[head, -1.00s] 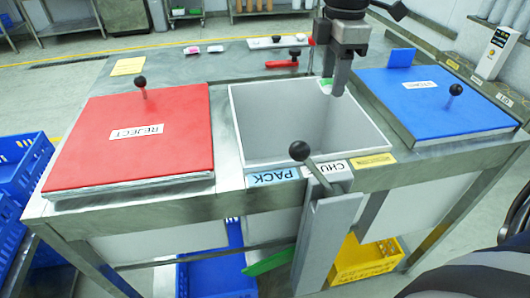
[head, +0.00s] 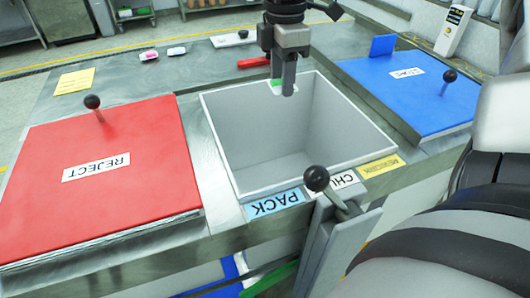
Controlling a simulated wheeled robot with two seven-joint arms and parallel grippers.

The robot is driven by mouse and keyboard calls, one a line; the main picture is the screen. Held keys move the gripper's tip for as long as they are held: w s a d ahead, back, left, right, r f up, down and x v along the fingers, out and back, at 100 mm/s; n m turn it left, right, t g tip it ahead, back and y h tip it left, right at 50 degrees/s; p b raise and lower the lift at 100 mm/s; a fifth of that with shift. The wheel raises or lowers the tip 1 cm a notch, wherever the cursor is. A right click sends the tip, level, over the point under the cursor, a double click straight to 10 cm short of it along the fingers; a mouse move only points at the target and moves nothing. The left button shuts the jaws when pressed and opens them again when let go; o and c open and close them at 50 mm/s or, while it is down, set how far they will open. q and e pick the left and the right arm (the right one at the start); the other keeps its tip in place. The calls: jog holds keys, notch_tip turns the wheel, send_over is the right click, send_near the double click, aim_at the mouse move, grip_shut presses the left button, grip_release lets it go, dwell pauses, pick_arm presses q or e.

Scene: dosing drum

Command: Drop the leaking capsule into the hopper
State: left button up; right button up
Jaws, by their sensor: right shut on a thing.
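The hopper (head: 228,171) is an open, white, square-mouthed bin set in the metal bench; I see its inner walls and part of its floor. My right gripper (head: 284,89) hangs over its far edge, fingers pointing down. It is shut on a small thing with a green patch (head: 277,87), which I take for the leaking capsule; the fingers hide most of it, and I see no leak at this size. My left gripper is not in view.
A red REJECT lid (head: 130,200) with a black knob lies left of the hopper, a blue knobbed lid (head: 410,100) right. A black-balled lever (head: 317,179) rises at the near edge. Small trays (head: 148,56) and a red handle (head: 253,62) lie behind. My arm fills the right side.

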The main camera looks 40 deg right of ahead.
jog(key=shift+f, duration=0.4)
jog(key=o, duration=1)
jog(key=shift+o, duration=0.2)
jog(key=shift+r, duration=0.15)
notch_tip(320, 180, up, 16)
